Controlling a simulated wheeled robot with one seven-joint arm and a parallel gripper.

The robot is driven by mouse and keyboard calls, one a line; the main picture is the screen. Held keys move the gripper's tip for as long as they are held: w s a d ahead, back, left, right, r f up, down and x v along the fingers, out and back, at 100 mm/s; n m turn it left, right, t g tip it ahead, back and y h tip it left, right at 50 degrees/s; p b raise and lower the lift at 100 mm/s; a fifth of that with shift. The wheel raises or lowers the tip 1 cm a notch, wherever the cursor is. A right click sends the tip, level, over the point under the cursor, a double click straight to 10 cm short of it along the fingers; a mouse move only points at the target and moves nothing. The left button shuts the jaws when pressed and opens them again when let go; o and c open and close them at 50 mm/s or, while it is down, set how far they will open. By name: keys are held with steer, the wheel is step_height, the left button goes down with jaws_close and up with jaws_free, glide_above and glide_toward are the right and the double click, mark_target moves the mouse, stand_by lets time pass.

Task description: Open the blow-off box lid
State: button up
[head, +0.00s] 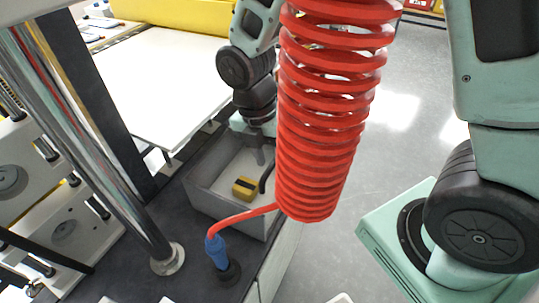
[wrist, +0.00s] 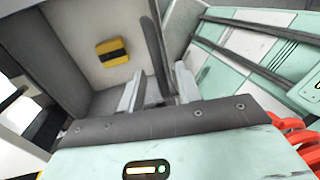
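The grey blow-off box (head: 205,195) stands on the dark bench top in the head view. Its pale inside and a yellow-and-black block (head: 244,187) show from above; the block is also in the wrist view (wrist: 112,52). I cannot make out a separate lid. My gripper (head: 262,152) points down at the box's far right side, partly hidden by the red coil. In the wrist view my gripper (wrist: 158,82) has its two pale fingers apart, with a dark bar (wrist: 153,48) showing between them. I cannot tell whether either finger touches it.
A large red coiled hose (head: 330,120) hangs in front of the box's right side, ending at a blue fitting (head: 215,250) on the bench. A chrome post (head: 110,165) stands left. A white table (head: 160,85) lies behind. Open grey floor (head: 415,75) is to the right.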

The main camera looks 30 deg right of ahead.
steer(key=shift+f, duration=0.1)
jaws_close()
